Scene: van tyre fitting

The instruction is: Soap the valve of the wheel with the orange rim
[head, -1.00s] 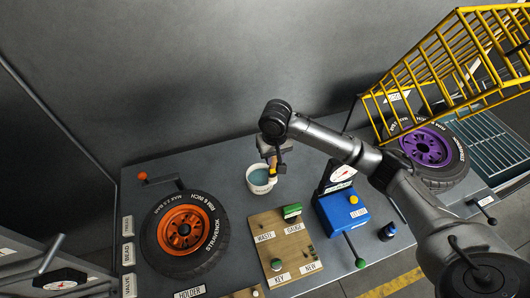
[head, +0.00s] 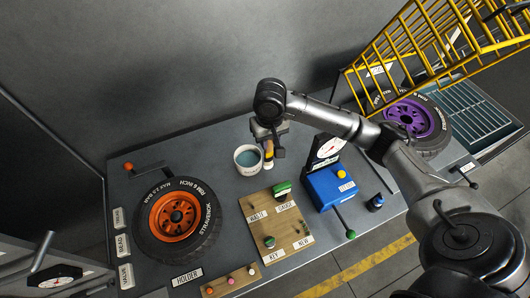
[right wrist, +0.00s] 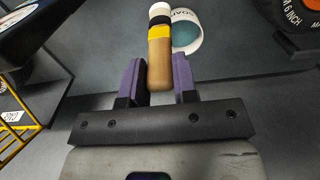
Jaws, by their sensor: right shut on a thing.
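The wheel with the orange rim (head: 157,222) lies flat on the left of the grey bench. Its valve is too small to make out for sure. A white cup (head: 238,162) with bluish liquid stands right of the wheel; it also shows in the right wrist view (right wrist: 186,15). My right gripper (head: 268,146) is shut on the handle of a brush (head: 268,156), just right of the cup in the head view. In the right wrist view, the brush (right wrist: 160,62) has a wooden handle, yellow and black bands and a white tip, between purple fingers. My left gripper is not in view.
A wooden board (head: 262,218) with labelled places and a blue gauge box (head: 325,190) stand right of the wheel. A holder strip (head: 230,283) lies in front. A purple-rimmed wheel (head: 408,118) and a yellow cage (head: 425,45) are at the right. A red-knobbed lever (head: 128,167) is behind the wheel.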

